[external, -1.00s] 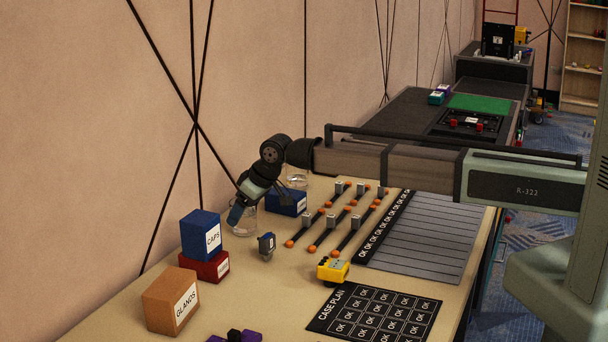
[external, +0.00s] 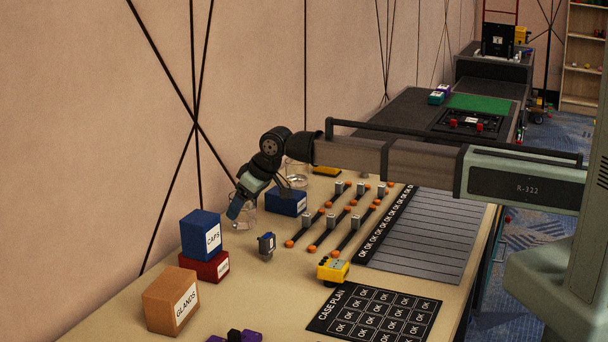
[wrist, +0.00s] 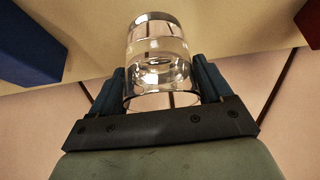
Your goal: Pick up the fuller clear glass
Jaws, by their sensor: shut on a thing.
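My gripper (external: 240,207) points down and left over the back of the bench. It is shut on a clear glass (external: 247,216), gripping it by the sides. In the wrist view the same glass (wrist: 157,62) stands between the two fingers, with clear contents or thick glass showing inside; I cannot tell the fill level. The glass appears slightly raised off the bench. A second clear glass (external: 297,172) stands further back, partly hidden by my arm, so its fill is unclear.
A blue box (external: 286,201) stands close right of the held glass. The blue CAPS box (external: 200,236) on a red box (external: 206,266) is to the left. A small dark-blue device (external: 266,246) stands in front. Orange-ended rods (external: 335,216) lie to the right.

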